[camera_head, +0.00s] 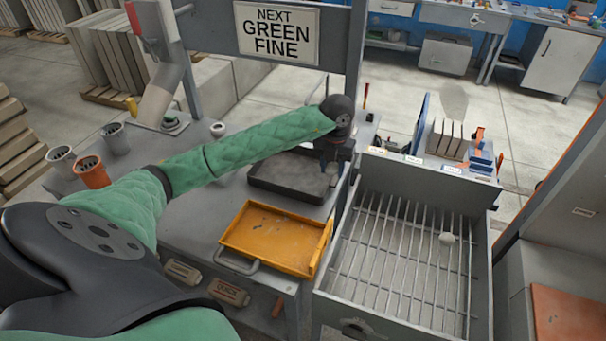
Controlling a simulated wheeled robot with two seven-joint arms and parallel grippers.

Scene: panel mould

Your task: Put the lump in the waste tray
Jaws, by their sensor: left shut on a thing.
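My left gripper (328,163) is at the end of the green-sleeved arm, pointing down at the right end of a dark shallow tray (262,184). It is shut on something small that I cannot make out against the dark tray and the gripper. A yellow-orange tray (268,238) with a few small specks in it sits nearer to me, left of the grate. No label shows which tray is for waste. My right gripper is out of view.
The barred grate box (385,250) has raised grey walls. A post and a sign (277,32) reading "NEXT GREEN FINE" stand behind the bench. Cups, one of them orange (92,172), stand at the left. Grey blocks (446,138) stand in a rack beyond the grate.

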